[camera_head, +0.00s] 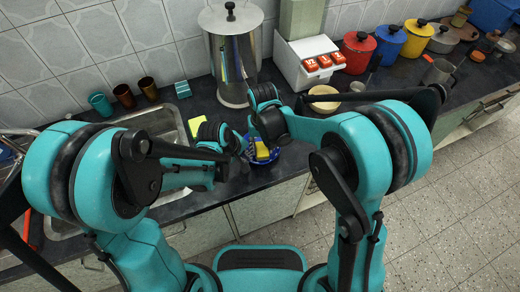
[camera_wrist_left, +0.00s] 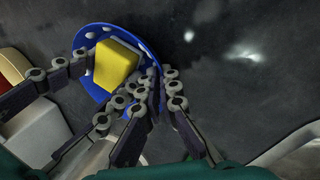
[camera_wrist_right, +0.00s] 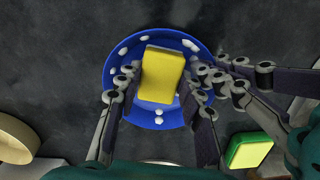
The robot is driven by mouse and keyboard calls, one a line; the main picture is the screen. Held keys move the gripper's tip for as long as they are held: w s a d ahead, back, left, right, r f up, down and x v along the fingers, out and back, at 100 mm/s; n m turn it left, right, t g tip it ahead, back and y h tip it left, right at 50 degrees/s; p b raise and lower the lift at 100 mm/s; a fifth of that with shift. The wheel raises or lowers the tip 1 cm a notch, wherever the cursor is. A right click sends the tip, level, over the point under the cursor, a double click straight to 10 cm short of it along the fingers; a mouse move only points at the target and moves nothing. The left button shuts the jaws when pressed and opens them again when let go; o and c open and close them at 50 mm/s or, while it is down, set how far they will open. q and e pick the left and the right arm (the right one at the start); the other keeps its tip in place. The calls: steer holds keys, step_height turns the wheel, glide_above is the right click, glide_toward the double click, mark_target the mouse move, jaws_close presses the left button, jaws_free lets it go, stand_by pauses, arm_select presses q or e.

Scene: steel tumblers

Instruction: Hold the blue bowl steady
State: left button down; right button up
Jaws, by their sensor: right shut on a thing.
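The blue bowl (camera_head: 250,160) stands near the counter's front edge. It fills the middle of the right wrist view (camera_wrist_right: 118,65) and the upper left of the left wrist view (camera_wrist_left: 82,88). A yellow sponge (camera_wrist_right: 162,75) is in it and also shows in the left wrist view (camera_wrist_left: 115,64). My right gripper (camera_wrist_right: 158,85) is shut on the sponge, one finger on each side, over the bowl. My left gripper (camera_wrist_left: 156,82) is at the bowl's rim, its fingertips a small gap apart with the rim between them. Whether they touch the rim is unclear.
A yellow and green sponge (camera_wrist_right: 248,152) lies beside the sink (camera_head: 165,122). A large steel pot (camera_head: 232,60), a white box (camera_head: 300,65) and a shallow beige bowl (camera_head: 324,97) stand behind. Brown tumblers (camera_head: 124,95) are at the back left. Dark counter beyond the bowl is clear.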

steer(key=shift+w, duration=0.1)
steer(key=shift+w+a, duration=0.35)
steer(key=shift+w, duration=0.45)
steer(key=shift+w+a, duration=0.35)
steer(key=shift+w, duration=0.4)
steer(key=shift+f, duration=0.1)
steer(key=shift+s+d, duration=0.35)
steer(key=shift+s, duration=0.5)
steer(key=shift+s+d, duration=0.35)
steer(key=shift+s, duration=0.5)
